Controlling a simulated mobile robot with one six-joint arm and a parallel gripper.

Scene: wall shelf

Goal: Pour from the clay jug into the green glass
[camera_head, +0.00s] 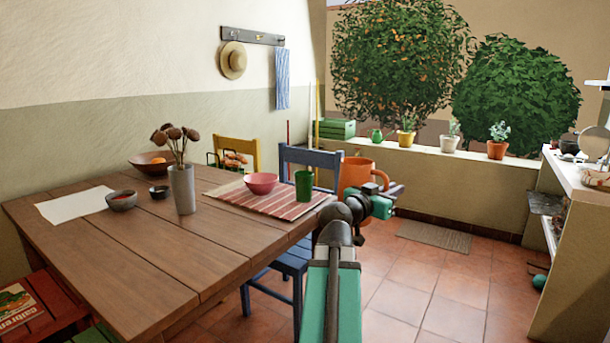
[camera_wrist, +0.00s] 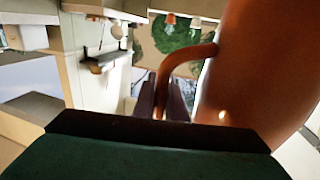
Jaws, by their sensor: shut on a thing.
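The clay jug (camera_head: 355,174) is orange-brown and upright, held in the air just right of the table's right end. My gripper (camera_head: 384,194) is shut on the jug's handle at its right side. In the wrist view the jug's body (camera_wrist: 262,65) fills the right side, and the handle (camera_wrist: 168,80) runs down between my gripper's fingers (camera_wrist: 168,100). The green glass (camera_head: 304,185) stands upright on the striped mat near the table's right end, left of the jug and apart from it. What is inside the jug and the glass is hidden.
The wooden table (camera_head: 120,265) also bears a pink bowl (camera_head: 261,183) on the striped mat (camera_head: 240,200), a grey vase (camera_head: 183,190) and several bowls. A blue chair (camera_head: 310,155) stands behind the glass. Open tiled floor (camera_head: 400,290) lies right of the table.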

